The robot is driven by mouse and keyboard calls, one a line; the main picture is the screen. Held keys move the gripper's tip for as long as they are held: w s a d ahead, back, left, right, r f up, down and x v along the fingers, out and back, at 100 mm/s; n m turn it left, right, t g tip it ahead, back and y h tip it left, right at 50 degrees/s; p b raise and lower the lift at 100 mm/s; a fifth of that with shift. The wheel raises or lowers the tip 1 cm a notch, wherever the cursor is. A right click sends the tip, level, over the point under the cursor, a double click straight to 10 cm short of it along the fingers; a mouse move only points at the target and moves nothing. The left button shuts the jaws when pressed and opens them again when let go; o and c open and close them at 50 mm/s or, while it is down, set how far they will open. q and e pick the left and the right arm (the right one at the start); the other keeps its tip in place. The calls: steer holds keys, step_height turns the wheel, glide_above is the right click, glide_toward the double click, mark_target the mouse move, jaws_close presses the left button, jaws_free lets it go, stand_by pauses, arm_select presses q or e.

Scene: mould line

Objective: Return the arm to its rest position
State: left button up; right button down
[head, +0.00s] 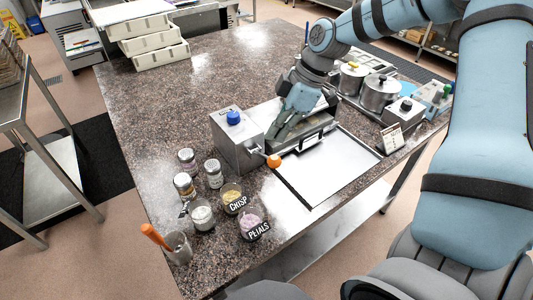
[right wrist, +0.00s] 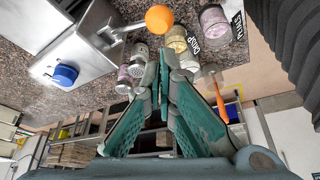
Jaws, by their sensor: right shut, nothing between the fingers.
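My right arm reaches in from the upper right in the head view. Its gripper (head: 284,133) hangs over the metal machine (head: 232,150) with a blue knob and an orange ball-ended lever (head: 273,161). The gripper is shut and empty. In the right wrist view its green fingers (right wrist: 160,70) meet at the tips, below the orange ball (right wrist: 159,18) in the picture and apart from it. My left gripper does not show.
Jars (head: 202,216) and labelled tubs (head: 252,225) stand at the left front of the granite table (head: 160,110), near a cup with an orange-handled tool (head: 177,247). A white tray (head: 330,170) lies right of the machine. Metal pots (head: 380,93) stand behind.

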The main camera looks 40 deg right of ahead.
mark_target(276, 157)
steer(key=m+b, duration=0.1)
steer(key=m, duration=0.1)
steer(key=f+m+t+h+b, duration=0.1)
steer(key=m+b, duration=0.2)
steer(key=m, duration=0.1)
steer(key=shift+f+t+h+b, duration=0.25)
steer(key=shift+t+h+b, duration=0.05)
steer(key=shift+h+b, duration=0.1)
step_height(276, 157, down, 2)
steer(key=b, duration=0.3)
steer(key=shift+f, duration=0.45)
steer(key=shift+a+r, duration=0.1)
steer(key=shift+r, duration=0.05)
stand_by(0.3)
